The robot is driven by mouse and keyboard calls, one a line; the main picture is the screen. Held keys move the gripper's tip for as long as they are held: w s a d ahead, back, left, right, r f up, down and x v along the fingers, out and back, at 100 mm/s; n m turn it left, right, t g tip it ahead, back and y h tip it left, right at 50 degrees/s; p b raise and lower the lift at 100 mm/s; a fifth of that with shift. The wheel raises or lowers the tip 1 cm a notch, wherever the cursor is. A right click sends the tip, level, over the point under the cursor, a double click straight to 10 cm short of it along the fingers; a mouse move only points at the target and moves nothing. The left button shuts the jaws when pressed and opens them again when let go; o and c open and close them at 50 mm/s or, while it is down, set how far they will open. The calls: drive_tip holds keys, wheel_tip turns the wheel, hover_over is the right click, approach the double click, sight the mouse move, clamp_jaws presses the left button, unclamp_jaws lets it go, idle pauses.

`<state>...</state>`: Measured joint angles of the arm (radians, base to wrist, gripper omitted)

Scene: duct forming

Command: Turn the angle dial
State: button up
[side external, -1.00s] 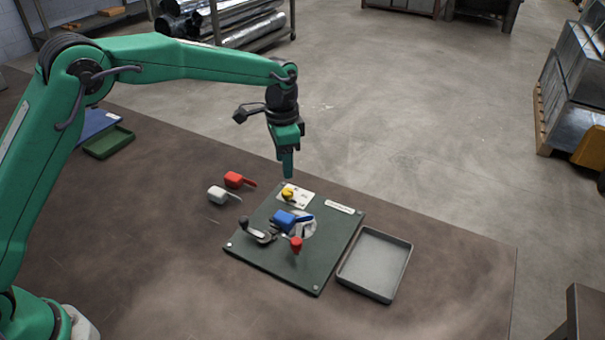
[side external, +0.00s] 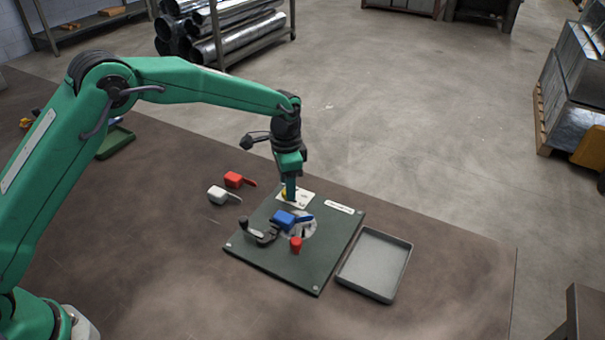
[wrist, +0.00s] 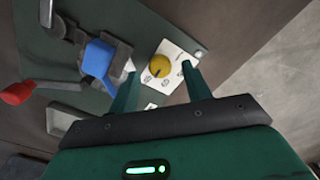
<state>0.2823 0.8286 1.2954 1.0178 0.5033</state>
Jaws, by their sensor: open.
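The angle dial is a yellow round knob (wrist: 160,66) on a white marked plate (wrist: 171,55), at the far edge of a dark green panel (side external: 322,274). In the side view my gripper (side external: 289,197) points down at the dial and hides most of it; only a sliver of yellow shows. In the wrist view my gripper (wrist: 160,80) is open, with its two green fingers apart and the knob seen between and beyond their tips. I cannot tell whether the fingers touch the knob.
On the panel sit a blue block with a handle (side external: 284,220), a red knob (side external: 296,244) and a black-knobbed crank (side external: 262,236). Red (side external: 234,180) and white (side external: 217,194) handled pieces lie left of the panel. A grey tray (side external: 375,264) stands right. The table's front is clear.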

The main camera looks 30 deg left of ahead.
drive_tip(key=shift+f, duration=0.9)
drive_tip(key=c, duration=1)
